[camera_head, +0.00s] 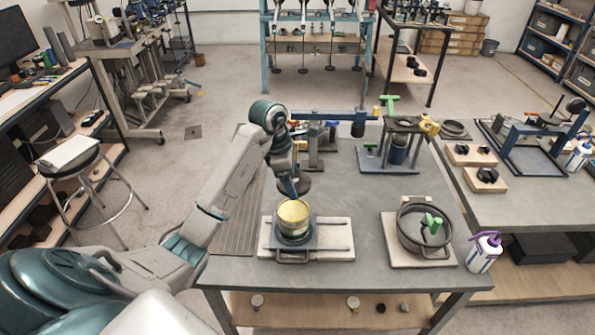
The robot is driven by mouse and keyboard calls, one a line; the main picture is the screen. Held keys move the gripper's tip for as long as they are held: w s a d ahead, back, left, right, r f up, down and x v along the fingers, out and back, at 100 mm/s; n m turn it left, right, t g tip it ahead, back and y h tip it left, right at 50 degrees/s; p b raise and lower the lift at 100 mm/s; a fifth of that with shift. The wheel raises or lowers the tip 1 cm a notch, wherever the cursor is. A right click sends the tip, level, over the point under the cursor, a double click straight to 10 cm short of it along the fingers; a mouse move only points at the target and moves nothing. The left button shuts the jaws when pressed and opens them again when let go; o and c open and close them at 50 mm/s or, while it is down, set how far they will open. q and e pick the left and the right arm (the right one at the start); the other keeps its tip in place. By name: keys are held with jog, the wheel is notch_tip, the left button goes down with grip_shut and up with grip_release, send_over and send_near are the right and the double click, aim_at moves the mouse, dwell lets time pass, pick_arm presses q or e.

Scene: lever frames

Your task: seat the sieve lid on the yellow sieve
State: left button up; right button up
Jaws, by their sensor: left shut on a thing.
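The yellow sieve (293,216) stands upright in a dark round holder on a pale board, near the front left of the grey table. My left gripper (293,180) is above it and shut on the sieve lid (304,186), a dark round disc. The lid is a little above and behind the sieve's open top, with a small gap seen between them. The gripper's fingers partly hide the lid, so its exact tilt is hard to tell. My right gripper is not in view.
A dark ring-shaped pan (411,243) with a green handle sits on a board at the right. A white bottle with a purple top (484,252) stands at the right edge. Lever frames (398,150) stand at the back. Bare table (362,205) lies between the two boards.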

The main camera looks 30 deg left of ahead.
pick_arm(q)
jog(key=shift+s+d+f, duration=0.1)
jog(key=shift+s+f, duration=0.5)
jog(key=shift+s, duration=0.1)
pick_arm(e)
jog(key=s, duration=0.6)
pick_arm(q)
jog(key=shift+w+f, duration=0.2)
jog(key=shift+f, duration=0.3)
jog(key=shift+w+f, duration=0.2)
jog(key=shift+f, duration=0.25)
notch_tip(320, 180, down, 3)
jog(key=b, duration=0.2)
jog(key=shift+b, duration=0.4)
notch_tip(320, 180, down, 2)
jog(key=shift+b, duration=0.95)
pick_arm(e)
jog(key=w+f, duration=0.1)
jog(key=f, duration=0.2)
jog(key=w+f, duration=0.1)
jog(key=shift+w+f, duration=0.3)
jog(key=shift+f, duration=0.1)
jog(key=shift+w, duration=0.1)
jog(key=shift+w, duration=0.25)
pick_arm(q)
jog(key=shift+f+b, duration=0.3)
jog(key=shift+b, duration=0.05)
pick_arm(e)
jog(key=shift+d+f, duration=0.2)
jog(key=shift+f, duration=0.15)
